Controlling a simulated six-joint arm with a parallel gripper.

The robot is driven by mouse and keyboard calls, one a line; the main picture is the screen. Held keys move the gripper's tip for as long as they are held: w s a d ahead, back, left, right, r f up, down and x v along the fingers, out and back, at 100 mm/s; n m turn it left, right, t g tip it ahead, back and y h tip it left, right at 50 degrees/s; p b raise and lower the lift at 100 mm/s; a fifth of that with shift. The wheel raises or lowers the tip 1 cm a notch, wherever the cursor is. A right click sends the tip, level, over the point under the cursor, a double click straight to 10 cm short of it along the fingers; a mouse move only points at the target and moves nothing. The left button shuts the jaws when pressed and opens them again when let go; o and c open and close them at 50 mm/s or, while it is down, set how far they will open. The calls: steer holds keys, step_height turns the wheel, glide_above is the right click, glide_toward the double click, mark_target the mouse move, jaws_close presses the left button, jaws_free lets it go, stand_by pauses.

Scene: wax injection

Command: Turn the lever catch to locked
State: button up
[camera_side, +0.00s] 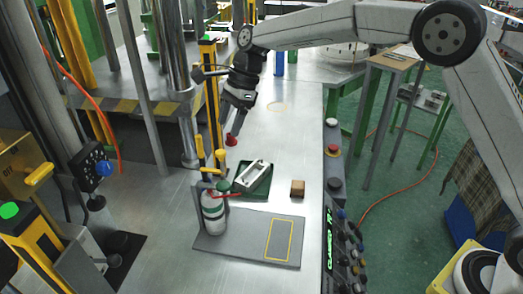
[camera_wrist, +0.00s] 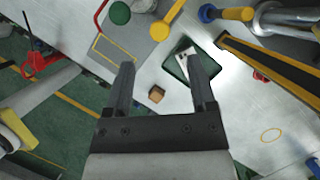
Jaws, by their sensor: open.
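My gripper (camera_side: 234,125) hangs in the air above the table, pointing down, with no object in its jaws. In the wrist view its two fingers (camera_wrist: 160,75) are apart. Yellow-handled levers (camera_side: 220,159) stand on the table beside a grey bottle with a green cap (camera_side: 212,207). They show at the top of the wrist view as yellow handles (camera_wrist: 234,13). I cannot tell which of them is the lever catch or what position it is in. My gripper is apart from them. A red bar (camera_side: 220,194) shows by the bottle.
A green tray (camera_side: 240,187) holds a pale metal part (camera_side: 254,176). A brown block (camera_side: 298,188) sits right of it. A grey mat (camera_side: 222,250) with a yellow outline lies in front. A button panel (camera_side: 340,235) lines the right edge. A yellow-black post (camera_side: 211,100) stands near my gripper.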

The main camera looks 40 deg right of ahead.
mark_target(221, 151)
steer(key=shift+x, duration=3.25)
jaws_close()
